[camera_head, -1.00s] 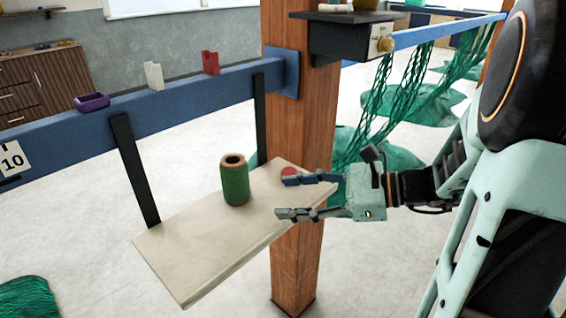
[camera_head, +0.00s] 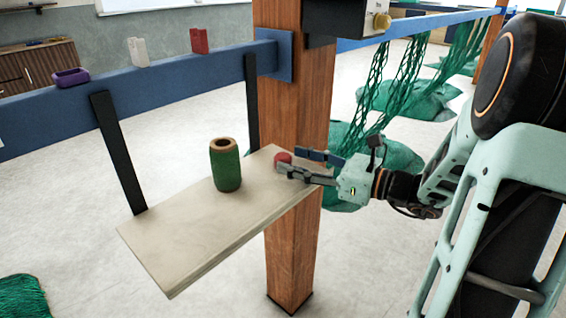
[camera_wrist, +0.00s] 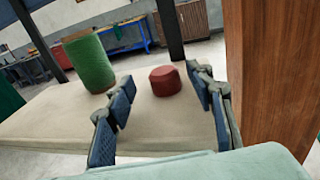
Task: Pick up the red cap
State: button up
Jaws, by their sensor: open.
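The red cap (camera_head: 283,157) is a small round piece near the far right end of the wooden shelf (camera_head: 200,225), close to the post. In the wrist view the red cap (camera_wrist: 165,81) stands on the shelf ahead of my gripper, roughly between the two open fingers and a little beyond the near ones. My gripper (camera_head: 300,163) comes in from the right, low over the shelf, open and empty. In the wrist view my gripper (camera_wrist: 160,95) shows both fingers apart, with no visible contact with the cap.
A green spool of twine (camera_head: 226,165) stands upright on the shelf, left of the cap. The wooden post (camera_head: 293,235) rises right beside the shelf's right end. A blue rail (camera_head: 180,93) runs behind, carrying a purple tray (camera_head: 71,77) and white and red holders. The shelf's left part is clear.

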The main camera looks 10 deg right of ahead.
aim_at(283, 156)
jog(key=x, duration=0.4)
jog(key=shift+w+b, duration=0.2)
jog(key=shift+b, duration=0.15)
jog(key=shift+d, duration=0.1)
jog(key=c, duration=1.1)
jog(key=shift+r, duration=0.15)
